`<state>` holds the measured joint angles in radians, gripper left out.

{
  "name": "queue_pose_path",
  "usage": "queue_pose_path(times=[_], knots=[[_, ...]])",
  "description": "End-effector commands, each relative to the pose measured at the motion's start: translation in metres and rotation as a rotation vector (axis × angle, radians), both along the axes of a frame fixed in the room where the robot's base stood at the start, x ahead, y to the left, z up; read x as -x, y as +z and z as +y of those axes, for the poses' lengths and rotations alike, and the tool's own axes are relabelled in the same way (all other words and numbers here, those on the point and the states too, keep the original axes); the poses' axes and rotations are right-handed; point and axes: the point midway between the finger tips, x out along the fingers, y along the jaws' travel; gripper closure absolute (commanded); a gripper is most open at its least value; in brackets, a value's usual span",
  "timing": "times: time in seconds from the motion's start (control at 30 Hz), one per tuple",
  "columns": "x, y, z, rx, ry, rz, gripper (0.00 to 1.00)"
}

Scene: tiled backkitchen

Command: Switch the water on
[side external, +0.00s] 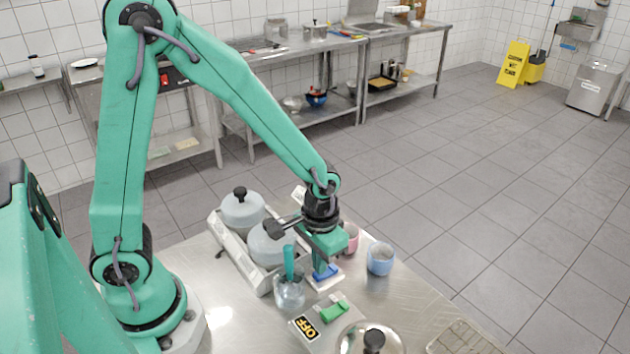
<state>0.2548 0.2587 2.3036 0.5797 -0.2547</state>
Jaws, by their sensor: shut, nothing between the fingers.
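A switch with a blue part (328,273) on a pale base sits on the steel table, directly under my gripper (321,263). My gripper is shut and points down at the blue part, with nothing held. I cannot tell whether the fingertips touch it. A green switch (335,311) on a grey plate lies nearer the camera, beside a black label (306,327) that reads OFF. Any label on the blue switch is hidden, and its position cannot be told. No tap or running water shows clearly.
A glass jar (289,291) with a teal handle stands close left of my gripper. A blue cup (381,259) and pink cup (351,238) are to the right. A lidded pan (372,341) is in front.

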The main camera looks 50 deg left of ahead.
Motion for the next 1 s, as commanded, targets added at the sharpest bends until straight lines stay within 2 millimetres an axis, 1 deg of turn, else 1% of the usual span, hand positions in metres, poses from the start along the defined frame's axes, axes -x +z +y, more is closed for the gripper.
queue_pose_path(times=[1.0], knots=[[0.000, -0.011, 0.000, 0.000, 0.000, 0.001, 1.00]])
